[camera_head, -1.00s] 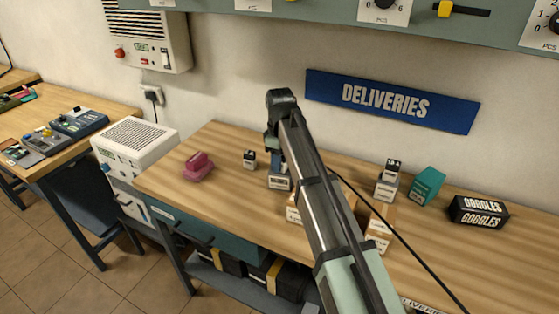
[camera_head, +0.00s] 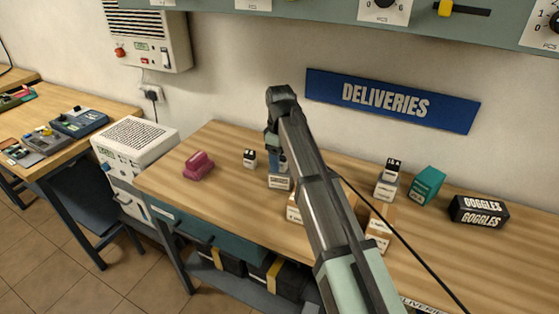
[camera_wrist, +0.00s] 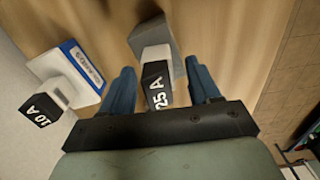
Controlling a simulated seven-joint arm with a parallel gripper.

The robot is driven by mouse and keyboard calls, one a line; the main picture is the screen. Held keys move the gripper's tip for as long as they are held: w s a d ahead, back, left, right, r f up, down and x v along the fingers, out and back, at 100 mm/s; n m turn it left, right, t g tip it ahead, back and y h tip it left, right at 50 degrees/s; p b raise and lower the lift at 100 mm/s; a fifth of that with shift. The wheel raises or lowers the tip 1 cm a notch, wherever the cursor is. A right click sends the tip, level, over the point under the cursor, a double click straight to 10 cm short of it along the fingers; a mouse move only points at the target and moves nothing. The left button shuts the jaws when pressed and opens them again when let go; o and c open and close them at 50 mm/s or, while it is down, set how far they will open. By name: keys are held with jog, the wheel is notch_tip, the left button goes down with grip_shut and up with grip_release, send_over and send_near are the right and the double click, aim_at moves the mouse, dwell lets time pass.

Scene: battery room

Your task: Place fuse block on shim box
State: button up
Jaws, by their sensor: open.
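In the wrist view a small fuse block (camera_wrist: 155,83), black-topped and marked 25 A, is between the blue fingers of my gripper (camera_wrist: 163,88). The fingers are open, with gaps on both sides. The block appears over a pale grey box (camera_wrist: 158,38); contact between them is unclear. A 10 A block (camera_wrist: 42,108) is at left beside a white box (camera_wrist: 72,75) with a blue label. In the head view my gripper (camera_head: 276,160) is just above a small white box (camera_head: 280,182); the 25 A block is hidden there. I cannot tell which box is the shim box.
A small black-topped block (camera_head: 249,158) and a pink object (camera_head: 198,166) are left of my gripper. A 15 A block (camera_head: 393,167) stands on a white box (camera_head: 385,187), near a teal box (camera_head: 427,186) and a black goggles box (camera_head: 479,211). My arm hides mid-table.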

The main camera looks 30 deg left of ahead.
notch_tip(320, 180, up, 12)
jog(key=shift+f, duration=0.2)
dwell(0.4)
